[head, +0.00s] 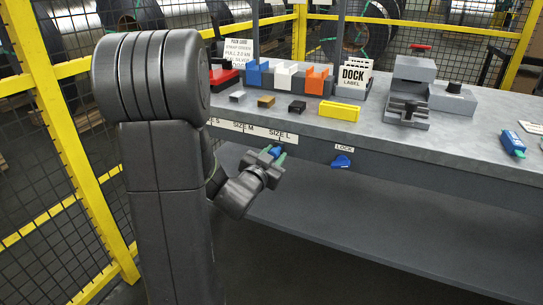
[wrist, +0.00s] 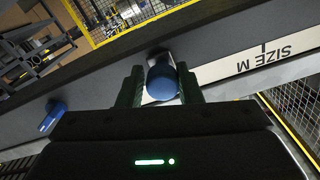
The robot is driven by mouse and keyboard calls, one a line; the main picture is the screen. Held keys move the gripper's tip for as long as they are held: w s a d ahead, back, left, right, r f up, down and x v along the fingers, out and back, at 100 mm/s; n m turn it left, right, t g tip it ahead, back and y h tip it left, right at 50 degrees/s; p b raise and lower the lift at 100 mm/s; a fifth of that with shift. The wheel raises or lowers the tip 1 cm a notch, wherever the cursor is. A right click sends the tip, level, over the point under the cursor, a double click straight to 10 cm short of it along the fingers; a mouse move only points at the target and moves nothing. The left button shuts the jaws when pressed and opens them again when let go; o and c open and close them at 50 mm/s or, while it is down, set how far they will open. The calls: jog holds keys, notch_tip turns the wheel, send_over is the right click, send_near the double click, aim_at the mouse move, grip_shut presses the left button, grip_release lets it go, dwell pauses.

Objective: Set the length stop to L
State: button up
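The length stop's blue knob (wrist: 162,80) is between the two fingers of my gripper (wrist: 161,88) in the wrist view, with a finger close against each side. In the head view my gripper (head: 275,156) is at the bench's front face, and part of the blue knob (head: 276,150) shows between its green fingertips. The white size strip (head: 257,131) runs along the front face. The knob is just below its SIZE L mark in the head view. In the wrist view the strip (wrist: 225,72) shows SIZE M upside down, and the knob and fingers cover the part beside it.
A blue lock knob (head: 342,161) sits under a LOCK label to the right and shows in the wrist view (wrist: 54,117). The bench top (head: 385,133) holds coloured bins, a yellow block (head: 339,111) and a grey device (head: 411,90). A lower shelf (head: 380,225) lies below.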

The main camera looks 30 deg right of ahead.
jog(key=o, duration=0.3)
jog(key=shift+s+d, duration=0.15)
jog(key=shift+s, duration=0.05)
jog(key=p+v, duration=0.1)
jog(key=v, duration=1.2)
jog(key=shift+s+a, duration=0.2)
jog(key=shift+a, duration=0.15)
jog(key=b+x, duration=0.1)
jog(key=x, duration=1.2)
jog(key=shift+w+d, duration=0.25)
jog(key=shift+w, duration=0.1)
jog(key=shift+a, duration=0.1)
